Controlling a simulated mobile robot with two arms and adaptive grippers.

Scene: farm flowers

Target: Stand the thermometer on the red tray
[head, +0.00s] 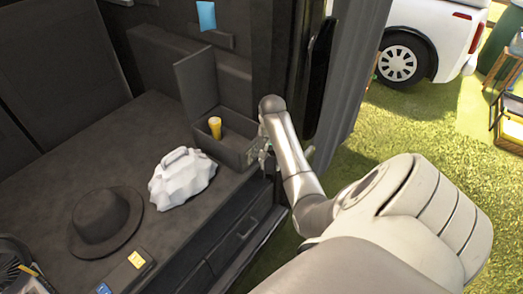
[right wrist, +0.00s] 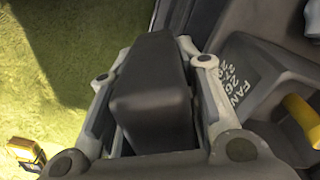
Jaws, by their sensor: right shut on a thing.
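I cannot make out a thermometer or a red tray for certain in either view. My right gripper (head: 265,150) is at the right side of an open grey box on the dark worktop. In the right wrist view its two fingers (right wrist: 156,55) are shut on a dark, smooth, block-shaped thing (right wrist: 150,95). I cannot tell what this thing is, and the head view hardly shows it. My left gripper is not in view.
The open box (head: 238,150) holds a yellow cylinder (head: 215,127); white lettering shows on it in the wrist view (right wrist: 240,85). A white lumpy thing (head: 182,180), a dark hat (head: 105,220) and a small dark-and-yellow thing (head: 126,272) stand on the worktop (head: 100,150). Grass (head: 400,130) lies right.

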